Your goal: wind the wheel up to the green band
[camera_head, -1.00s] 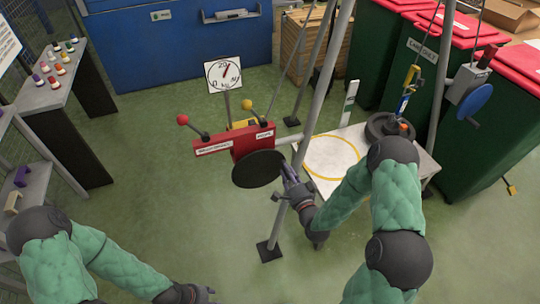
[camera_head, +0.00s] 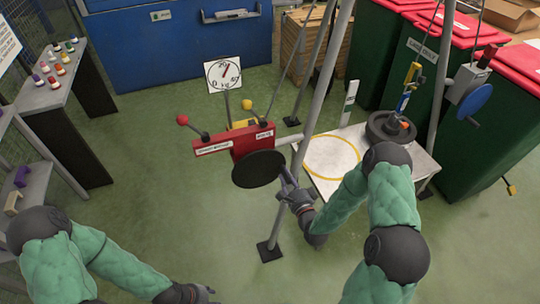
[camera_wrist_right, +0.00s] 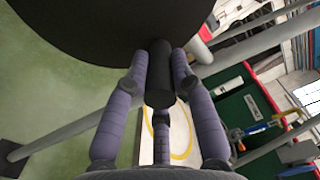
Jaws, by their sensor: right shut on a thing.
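A dark wheel with an orange part (camera_head: 391,127) is under a yellow-and-blue hook (camera_head: 409,85), over the back right of the white platform (camera_head: 312,172). I cannot tell if it touches the platform. A white post with green on it (camera_head: 349,100) stands behind the platform. A black crank disc (camera_head: 258,170) is on the front of a red box (camera_head: 232,142). My right gripper (camera_head: 285,174) is at the disc's right edge. In the right wrist view its fingers (camera_wrist_right: 160,95) are shut around the dark crank handle (camera_wrist_right: 160,72). My left gripper (camera_head: 202,293) is low at the bottom edge, away from everything.
A grey frame leg (camera_head: 308,120) runs up close beside my right gripper. A dial (camera_head: 223,75) and red and yellow knobs (camera_head: 182,120) stand by the box. A blue handwheel (camera_head: 474,103) and green bins (camera_head: 385,60) are at right. The floor at front is clear.

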